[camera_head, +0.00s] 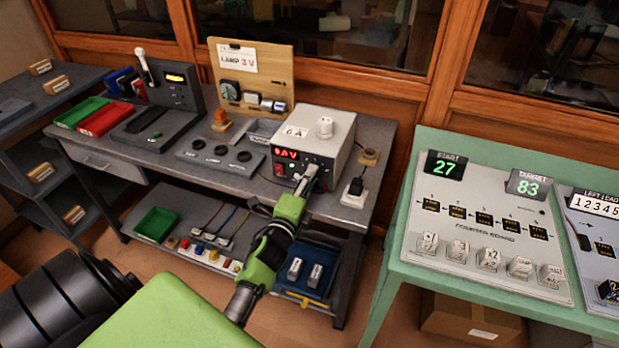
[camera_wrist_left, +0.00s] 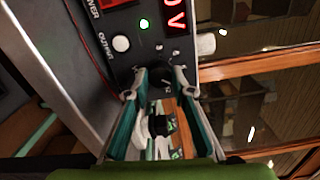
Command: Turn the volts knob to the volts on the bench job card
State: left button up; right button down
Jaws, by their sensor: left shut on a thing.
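The power supply (camera_head: 335,128) is a pale box with a dark front at the right of the grey bench. Its red display (camera_head: 286,154) ends in V; I cannot read its digits surely. The job card (camera_head: 236,57) on the wooden board reads "LAMP 3 V". My left gripper (camera_head: 308,178) reaches the supply's front and hides the volts knob in the head view. In the left wrist view the dark knob (camera_wrist_left: 157,80) sits between the fingertips of my left gripper (camera_wrist_left: 159,84), which is shut on it. My right gripper is not in view.
A green counter table (camera_head: 410,250) stands at right. Red (camera_head: 104,119) and green (camera_head: 82,112) trays lie at the bench's left.

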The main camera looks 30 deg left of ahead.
pick_arm(q)
jog(key=n+p, duration=0.1)
jog(key=n, duration=0.5)
jog(key=n+p, duration=0.1)
jog(key=n, duration=0.5)
jog(key=shift+p, duration=0.35)
jog(key=n+p, duration=0.1)
jog(key=n, duration=0.5)
jog(key=n+p, duration=0.1)
jog(key=n, duration=0.4)
jog(key=shift+d+f, duration=0.1)
jog(key=shift+n, duration=0.4)
jog(key=o, duration=1.1)
jog(key=v, duration=1.2)
